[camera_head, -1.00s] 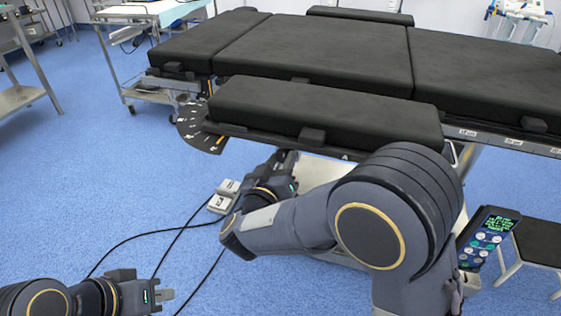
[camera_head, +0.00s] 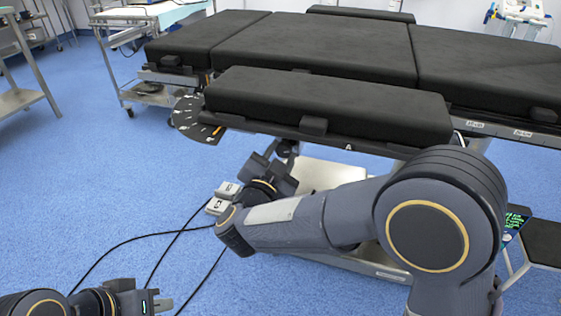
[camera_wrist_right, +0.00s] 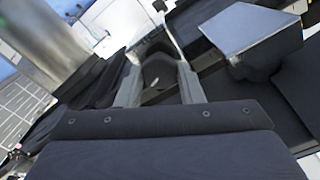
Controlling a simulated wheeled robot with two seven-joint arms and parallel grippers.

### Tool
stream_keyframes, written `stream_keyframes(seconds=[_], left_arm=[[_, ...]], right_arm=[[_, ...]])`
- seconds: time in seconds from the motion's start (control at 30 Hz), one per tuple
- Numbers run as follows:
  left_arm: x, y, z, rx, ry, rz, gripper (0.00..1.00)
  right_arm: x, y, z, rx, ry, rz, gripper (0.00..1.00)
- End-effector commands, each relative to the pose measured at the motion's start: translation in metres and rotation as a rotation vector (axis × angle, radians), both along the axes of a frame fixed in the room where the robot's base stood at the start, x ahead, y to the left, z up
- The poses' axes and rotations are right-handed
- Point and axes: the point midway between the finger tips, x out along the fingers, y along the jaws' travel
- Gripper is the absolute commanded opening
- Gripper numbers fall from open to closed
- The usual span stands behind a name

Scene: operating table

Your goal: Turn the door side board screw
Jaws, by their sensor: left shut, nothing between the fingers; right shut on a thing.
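The side board (camera_head: 330,105) is a black padded board along the near side of the operating table (camera_head: 310,45). My right gripper (camera_head: 283,157) is under it, close to the table's lower edge. In the right wrist view, my right gripper (camera_wrist_right: 158,85) is shut on a dark rounded knob (camera_wrist_right: 158,72), which looks like the board's screw. The knob is partly hidden by the fingers, and in the head view it is hard to separate from the gripper. My left gripper (camera_head: 160,300) is shut and empty at the bottom left, away from the table.
A dial plate with markings (camera_head: 195,122) sticks out at the board's left end. A grey foot pedal (camera_head: 222,196) and its cables lie on the blue floor below.

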Motion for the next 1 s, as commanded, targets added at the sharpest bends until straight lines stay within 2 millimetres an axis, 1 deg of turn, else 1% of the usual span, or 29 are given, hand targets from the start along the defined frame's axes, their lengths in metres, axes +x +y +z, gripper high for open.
stream_keyframes(seconds=[0.03, 0.5, 0.7, 1.0], left_arm=[[0.0, 0.0, -0.008, 0.0, 0.0, 0.0, 0.0], [0.0, 0.0, -0.043, 0.0, 0.0, 0.0, 0.0], [0.0, 0.0, -0.05, 0.0, 0.0, 0.0, 0.0], [0.0, 0.0, -0.053, 0.0, 0.0, 0.0, 0.0]], right_arm=[[-0.001, 0.0, -0.006, 0.044, -0.01, 0.001, 0.11], [-0.001, 0.001, -0.006, 0.468, -0.147, 0.001, 0.11], [-0.001, 0.0, -0.004, 0.649, -0.206, 0.0, 0.11], [-0.001, 0.001, -0.003, 0.919, -0.293, 0.0, 0.11]])
